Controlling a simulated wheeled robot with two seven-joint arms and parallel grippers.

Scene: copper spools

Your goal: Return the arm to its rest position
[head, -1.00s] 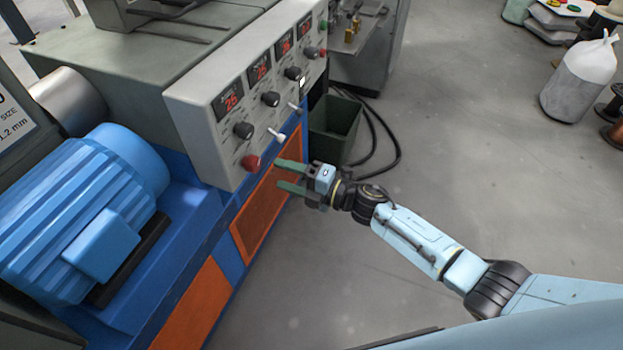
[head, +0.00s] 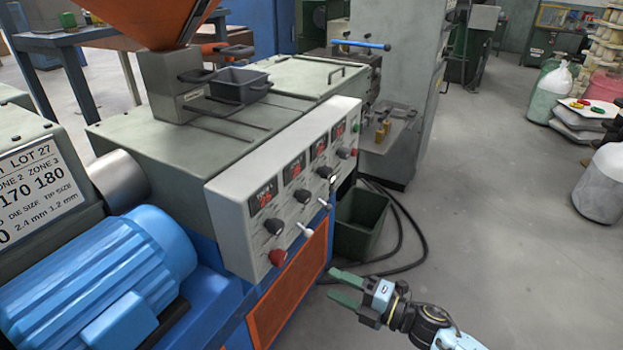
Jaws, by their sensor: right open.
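My right gripper (head: 347,289) is at the lower middle of the head view, with its arm coming in from the lower right. Its two green fingers are apart with nothing between them. It is in front of the machine's orange side panel (head: 290,290) and below the control panel (head: 285,190), and looks clear of both. Most of my right arm is below the picture's edge. My left gripper is not in view.
The control panel has knobs, switches and red displays. A dark green bin (head: 360,222) stands beyond the gripper, with black hoses (head: 408,245) on the floor beside it. A blue motor (head: 95,275) is at left. White sacks (head: 602,185) stand at right. The floor (head: 490,230) between is open.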

